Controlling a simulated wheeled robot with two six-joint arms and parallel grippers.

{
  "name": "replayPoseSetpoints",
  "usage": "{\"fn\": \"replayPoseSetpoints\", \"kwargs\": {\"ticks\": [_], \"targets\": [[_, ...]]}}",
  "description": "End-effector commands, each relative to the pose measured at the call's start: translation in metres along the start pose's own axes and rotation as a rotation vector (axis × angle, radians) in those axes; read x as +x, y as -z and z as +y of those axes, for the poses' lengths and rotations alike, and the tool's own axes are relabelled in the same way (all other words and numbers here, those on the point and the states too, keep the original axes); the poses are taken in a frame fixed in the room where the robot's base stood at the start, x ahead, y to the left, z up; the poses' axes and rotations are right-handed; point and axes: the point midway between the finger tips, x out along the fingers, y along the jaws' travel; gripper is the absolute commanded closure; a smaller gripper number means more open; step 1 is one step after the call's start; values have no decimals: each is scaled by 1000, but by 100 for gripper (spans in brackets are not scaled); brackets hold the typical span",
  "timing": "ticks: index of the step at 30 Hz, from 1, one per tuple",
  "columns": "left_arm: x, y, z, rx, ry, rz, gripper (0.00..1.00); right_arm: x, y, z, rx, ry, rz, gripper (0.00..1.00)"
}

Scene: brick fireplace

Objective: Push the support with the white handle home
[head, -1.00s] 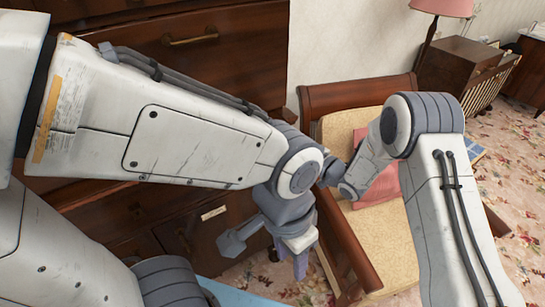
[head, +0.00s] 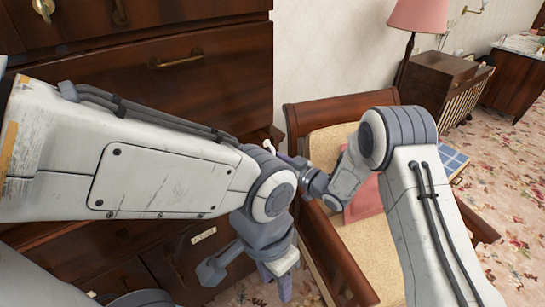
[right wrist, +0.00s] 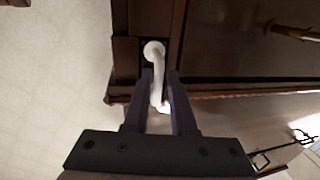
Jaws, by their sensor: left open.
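The white handle (right wrist: 154,52) is a curved, knob-ended piece in the right wrist view, set on the dark wooden front of a bureau, beside its left edge. It also shows small in the head view (head: 267,147). My right gripper (right wrist: 160,78) has its two dark fingers on either side of the handle; whether they press on it I cannot tell. In the head view my right gripper (head: 285,157) is partly hidden behind my left arm. My left gripper (head: 275,278) is open, pointing down low in front of the bureau. The support's body is mostly hidden.
The bureau (head: 215,85) fills the left, with brass drawer pulls (head: 175,60). A wooden armchair (head: 355,100) with a cream seat and pink cushion stands to the right, below my right arm. Behind it are a pink lamp (head: 418,15) and a small cabinet (head: 437,78).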

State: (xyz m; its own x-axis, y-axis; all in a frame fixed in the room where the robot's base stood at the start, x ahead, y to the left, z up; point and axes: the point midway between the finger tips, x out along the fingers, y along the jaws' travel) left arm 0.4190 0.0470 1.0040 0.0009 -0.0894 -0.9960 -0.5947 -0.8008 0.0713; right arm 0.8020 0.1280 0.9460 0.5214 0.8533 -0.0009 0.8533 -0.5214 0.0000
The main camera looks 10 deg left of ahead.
Motion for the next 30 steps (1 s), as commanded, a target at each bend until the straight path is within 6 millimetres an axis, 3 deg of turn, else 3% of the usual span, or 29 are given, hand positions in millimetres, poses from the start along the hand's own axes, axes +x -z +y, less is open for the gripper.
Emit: {"fn": "replayPoseSetpoints", "kwargs": {"ticks": [4, 8, 15, 21, 30], "targets": [[1, 0, 0, 0, 0, 0, 56, -2, 2, 5, -3, -13, 4, 57], [4, 0, 0, 0, 0, 0, 56, -17, 0, 5, -2, -13, 2, 57], [13, -1, -1, 0, 0, 0, 56, -65, -1, 2, 0, -8, 1, 57], [18, -1, -1, 0, 0, 0, 56, -95, 0, 0, -1, -3, 0, 57], [18, -1, -1, 0, 0, 0, 56, -105, 1, -2, -1, 1, 1, 57]]}}
